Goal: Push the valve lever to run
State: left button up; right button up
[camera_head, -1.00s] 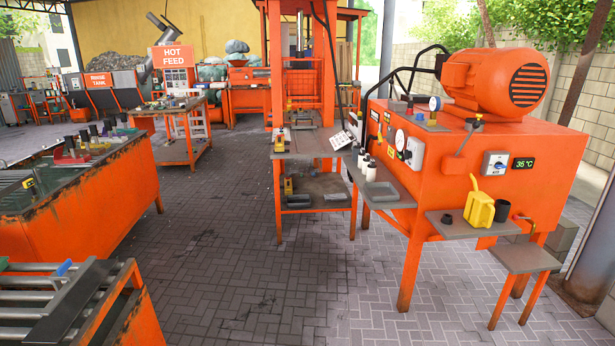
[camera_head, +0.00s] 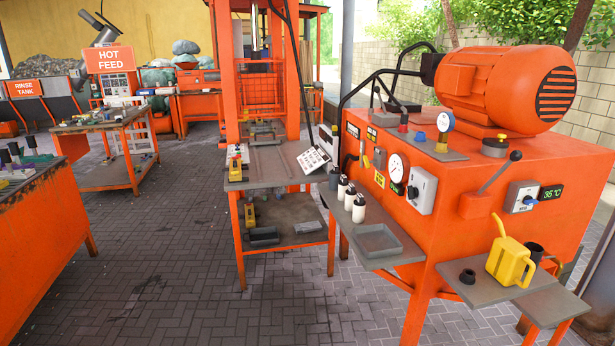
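An orange hydraulic power unit (camera_head: 470,235) with a large motor (camera_head: 508,88) on top stands at the right. A second grey box with a dark rotary knob (camera_head: 421,190) sits on the left face near a white dial gauge (camera_head: 397,168). I cannot read which lever is the valve. Neither gripper shows.
A shelf with a yellow oil can (camera_head: 510,262) juts out at the right front. A side shelf holds white bottles (camera_head: 350,196) and a grey tray (camera_head: 376,241). An orange press (camera_head: 262,90) stands behind. Paved floor (camera_head: 170,250) is clear at centre-left.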

aim_at(377, 90)
jog(key=i+j+z, duration=0.1)
jog(key=i+z, duration=0.25)
jog(key=i, duration=0.2)
jog(key=i+j+z, duration=0.2)
jog(key=i+z, duration=0.2)
jog(key=i, duration=0.15)
